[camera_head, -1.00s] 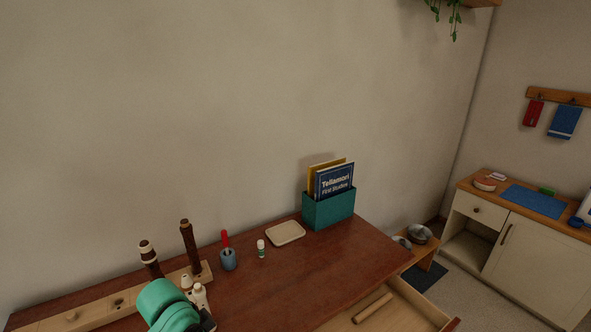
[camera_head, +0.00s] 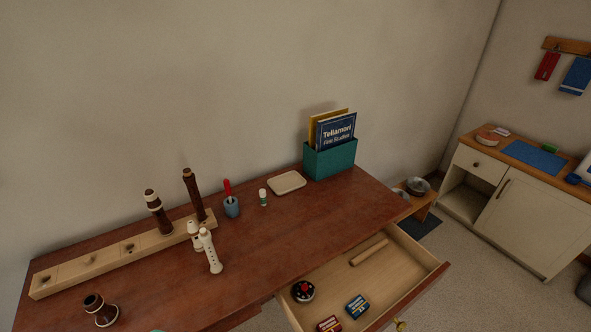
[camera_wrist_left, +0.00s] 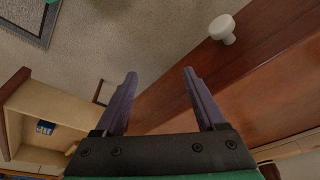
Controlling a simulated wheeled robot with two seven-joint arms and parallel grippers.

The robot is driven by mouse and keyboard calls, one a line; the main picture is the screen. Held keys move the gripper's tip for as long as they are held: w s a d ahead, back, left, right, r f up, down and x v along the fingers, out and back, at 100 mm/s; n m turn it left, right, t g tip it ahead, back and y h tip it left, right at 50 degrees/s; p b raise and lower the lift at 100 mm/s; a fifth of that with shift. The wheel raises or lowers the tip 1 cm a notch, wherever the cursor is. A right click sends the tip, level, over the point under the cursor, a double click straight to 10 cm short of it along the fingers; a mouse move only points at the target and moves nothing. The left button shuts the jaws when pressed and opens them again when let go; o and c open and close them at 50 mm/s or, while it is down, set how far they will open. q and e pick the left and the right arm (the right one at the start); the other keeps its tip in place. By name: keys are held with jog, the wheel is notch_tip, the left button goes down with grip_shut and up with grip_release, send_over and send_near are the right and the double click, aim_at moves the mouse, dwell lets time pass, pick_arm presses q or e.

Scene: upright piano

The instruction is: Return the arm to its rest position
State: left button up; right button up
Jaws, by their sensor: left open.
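My left gripper (camera_wrist_left: 160,72) is open and empty in the left wrist view. Its two dark fingers are apart, over bare floor and the edge of red-brown wood. In the head view only a sliver of teal shows at the bottom edge, and the left gripper itself is out of that picture. My right gripper is in neither view.
The red-brown desk top (camera_head: 270,235) holds a wooden rack (camera_head: 85,270), a white recorder (camera_head: 211,252), a dark bell piece (camera_head: 101,310) and a teal book box (camera_head: 330,161). An open drawer (camera_head: 335,275) juts out, holding small boxes.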

pick_arm(q)
jog(key=s+a+f+g, duration=0.1)
jog(key=s+f, duration=0.5)
jog(key=f, duration=0.5)
jog(key=s+a+f, duration=0.1)
jog(key=s+f, duration=0.4)
jog(key=f, duration=0.7)
jog(key=s+a+f+g, duration=0.1)
jog(key=s+f, duration=0.3)
jog(key=s, duration=0.5)
jog(key=shift+s+f, duration=0.15)
jog(key=shift+a, duration=0.15)
